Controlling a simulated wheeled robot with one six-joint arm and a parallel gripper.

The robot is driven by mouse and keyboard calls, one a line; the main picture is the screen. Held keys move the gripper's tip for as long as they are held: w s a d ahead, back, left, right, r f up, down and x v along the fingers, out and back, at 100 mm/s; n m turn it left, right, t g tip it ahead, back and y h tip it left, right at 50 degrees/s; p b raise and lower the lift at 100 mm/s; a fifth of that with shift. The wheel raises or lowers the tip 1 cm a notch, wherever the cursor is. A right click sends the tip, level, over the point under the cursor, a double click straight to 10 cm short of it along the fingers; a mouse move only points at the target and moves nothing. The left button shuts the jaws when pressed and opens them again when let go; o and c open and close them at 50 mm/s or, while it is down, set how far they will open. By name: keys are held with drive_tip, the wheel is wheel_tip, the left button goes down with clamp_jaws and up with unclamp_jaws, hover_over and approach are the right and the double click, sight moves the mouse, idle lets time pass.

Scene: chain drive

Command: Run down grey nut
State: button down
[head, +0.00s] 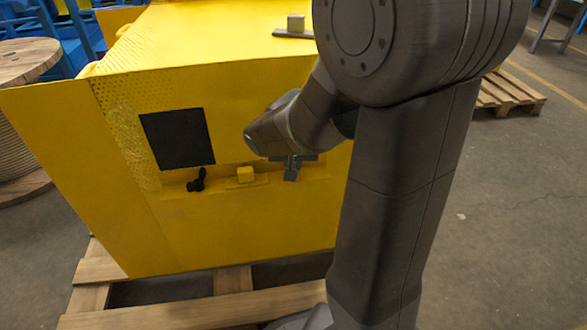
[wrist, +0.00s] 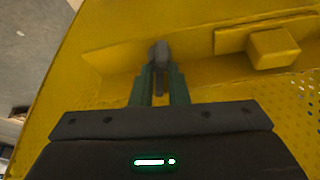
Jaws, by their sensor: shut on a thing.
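My gripper (wrist: 160,72) points at the yellow housing's front, with its two greenish fingers closed on a small grey piece. The grey nut (wrist: 159,52) appears as a rounded grey end between and just beyond the fingertips in the wrist view. It sits against a yellow ledge or strip. The fingers hide its lower part, and I cannot tell how far it is threaded. In the head view my gripper (head: 291,170) is at the right end of the housing's front strip, partly hidden by my arm.
The yellow housing (head: 240,225) stands on a wooden pallet (head: 190,316). A yellow block (head: 245,174) and a black knob-like part (head: 197,180) sit left of my gripper, below a dark square panel (head: 178,138). A grey block (head: 296,23) rests on top.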

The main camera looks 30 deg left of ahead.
drive_tip(key=shift+a+f+m+t+h+b, duration=0.1)
drive_tip(key=shift+m+t+h+b, duration=0.25)
drive_tip(key=shift+m+b, duration=0.75)
drive_tip(key=shift+m, duration=0.3)
drive_tip(key=c, duration=1.4)
unclamp_jaws()
drive_tip(key=p+v, duration=0.5)
drive_tip(key=v, duration=0.9)
drive_tip(key=shift+p, duration=0.3)
drive_tip(key=shift+w+a, duration=0.1)
drive_tip(key=shift+a, duration=0.05)
